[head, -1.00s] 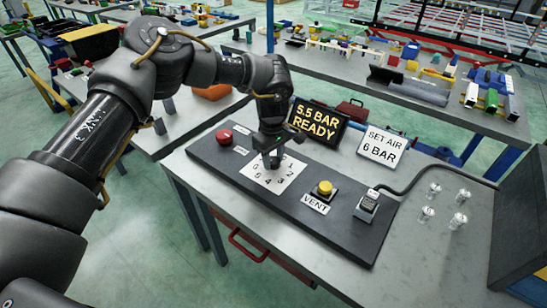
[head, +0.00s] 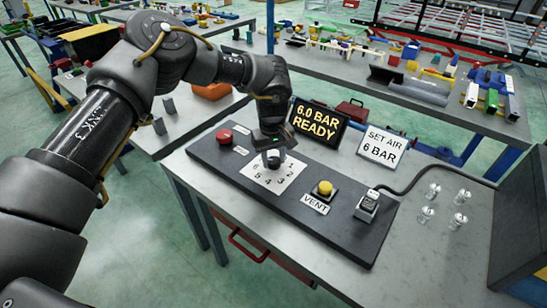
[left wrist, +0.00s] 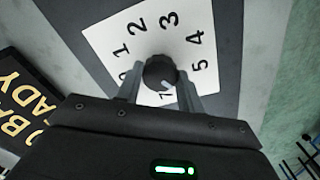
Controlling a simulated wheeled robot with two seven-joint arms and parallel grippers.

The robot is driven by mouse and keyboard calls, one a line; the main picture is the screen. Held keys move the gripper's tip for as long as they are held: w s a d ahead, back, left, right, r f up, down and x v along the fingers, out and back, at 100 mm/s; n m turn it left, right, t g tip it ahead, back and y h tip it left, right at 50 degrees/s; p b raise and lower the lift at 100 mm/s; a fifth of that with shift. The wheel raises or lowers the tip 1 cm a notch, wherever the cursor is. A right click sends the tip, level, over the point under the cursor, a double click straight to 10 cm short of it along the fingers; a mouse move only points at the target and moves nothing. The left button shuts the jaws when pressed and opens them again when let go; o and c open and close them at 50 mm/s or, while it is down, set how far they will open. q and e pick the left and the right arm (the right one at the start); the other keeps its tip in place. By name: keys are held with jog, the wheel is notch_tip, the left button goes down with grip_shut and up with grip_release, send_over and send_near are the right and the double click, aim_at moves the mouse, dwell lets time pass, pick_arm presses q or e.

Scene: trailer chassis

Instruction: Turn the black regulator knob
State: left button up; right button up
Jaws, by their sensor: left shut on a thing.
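The black regulator knob (left wrist: 160,71) sits at the middle of a white numbered dial plate (left wrist: 190,22). In the left wrist view my left gripper (left wrist: 161,82) is shut on the knob, one finger on each side. In the head view the dial plate (head: 287,183) lies on the dark panel, and my left gripper (head: 271,160) points down over it and mostly hides the knob. The display (head: 318,120) reads "6.0 BAR READY". A white sign (head: 382,147) beside it reads "SET AIR 6 BAR". My right gripper is not in view.
On the dark panel (head: 340,237) are a red button (head: 224,137), a yellow button (head: 325,188) labelled VENT, and a fitting with a cable (head: 368,203). Several clear and metal parts (head: 427,214) stand on the table to the right. A dark box (head: 522,225) stands at the right edge.

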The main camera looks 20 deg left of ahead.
aim_at(273, 160)
pick_arm(q)
jog(key=shift+r, duration=0.1)
jog(key=o, duration=1)
notch_tip(273, 160, up, 11)
jog(key=shift+a+f+b, duration=0.1)
jog(key=shift+b, duration=0.85)
jog(key=shift+s+f, duration=0.1)
